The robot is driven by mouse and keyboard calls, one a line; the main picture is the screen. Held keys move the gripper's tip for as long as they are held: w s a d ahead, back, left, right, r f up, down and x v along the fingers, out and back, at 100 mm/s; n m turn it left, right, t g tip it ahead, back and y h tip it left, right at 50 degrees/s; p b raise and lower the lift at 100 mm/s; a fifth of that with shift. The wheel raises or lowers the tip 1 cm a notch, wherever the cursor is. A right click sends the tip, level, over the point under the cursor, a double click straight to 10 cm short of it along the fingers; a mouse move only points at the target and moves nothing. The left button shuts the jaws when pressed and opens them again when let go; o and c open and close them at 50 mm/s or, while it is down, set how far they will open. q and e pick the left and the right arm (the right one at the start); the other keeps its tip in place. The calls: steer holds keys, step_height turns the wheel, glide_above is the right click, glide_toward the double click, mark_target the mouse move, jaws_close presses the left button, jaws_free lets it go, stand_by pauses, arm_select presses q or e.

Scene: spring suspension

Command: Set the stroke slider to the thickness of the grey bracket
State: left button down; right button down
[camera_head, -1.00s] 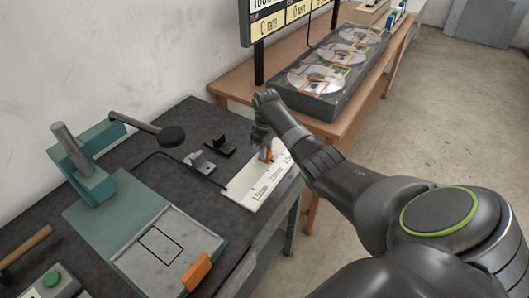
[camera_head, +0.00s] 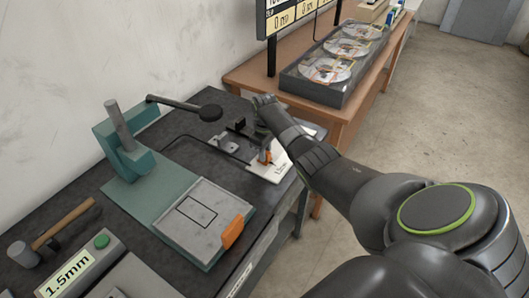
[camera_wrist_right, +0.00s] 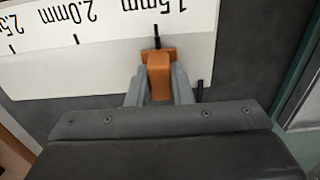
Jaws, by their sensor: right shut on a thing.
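The stroke slider is an orange knob (camera_head: 265,157) on a white scale plate (camera_head: 268,177) at the bench's right edge. My right gripper (camera_head: 262,142) is shut on it. In the right wrist view the jaws (camera_wrist_right: 158,90) close around the orange knob (camera_wrist_right: 159,66), which lines up with the tick by the 1.5mm label (camera_wrist_right: 155,5). The 2.0mm and 2.5mm marks lie to its left there. The grey bracket (camera_head: 224,145) stands on the dark bench just left of the scale; its thickness is too small to read. My left gripper is not in view.
A black bracket (camera_head: 238,126) stands behind the grey one. A teal press (camera_head: 125,150) with a round-headed arm and a plate with an orange tab (camera_head: 232,231) are to the left. A 1.5mm sign (camera_head: 68,277), green button and hammer (camera_head: 62,224) are at lower left.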

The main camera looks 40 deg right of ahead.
steer(key=shift+a, duration=0.2)
steer(key=c, duration=1.5)
jaws_free()
steer(key=shift+c, duration=0.2)
steer(key=shift+o, duration=1.2)
steer(key=shift+s+a, duration=0.1)
steer(key=shift+r, duration=0.1)
